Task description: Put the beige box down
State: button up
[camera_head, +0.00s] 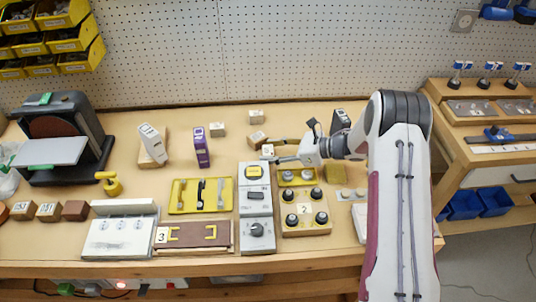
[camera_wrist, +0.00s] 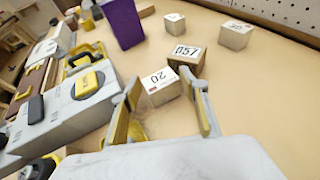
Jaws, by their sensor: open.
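A small beige box (camera_wrist: 160,88) with a label reading 20 rests on the bench top in the wrist view. It also shows in the head view (camera_head: 267,151), just left of my gripper (camera_head: 283,151). In the wrist view my gripper (camera_wrist: 163,82) is open, with one finger on each side of this box near the tips. I see gaps beside the box, but cannot tell if a finger touches it. A browner box (camera_wrist: 187,58) labelled 057 stands right behind it, touching or nearly so.
Two more pale boxes (camera_head: 217,129) (camera_head: 256,117) stand farther back. A purple box (camera_head: 202,148) is to the left. A grey switch panel (camera_head: 255,205) and a yellow knob panel (camera_head: 304,213) lie in front. Clear wood lies right of the boxes in the wrist view.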

aim_at(272, 151)
jog(key=c, duration=0.9)
jog(key=shift+r, duration=0.15)
jog(key=shift+r, duration=4.9)
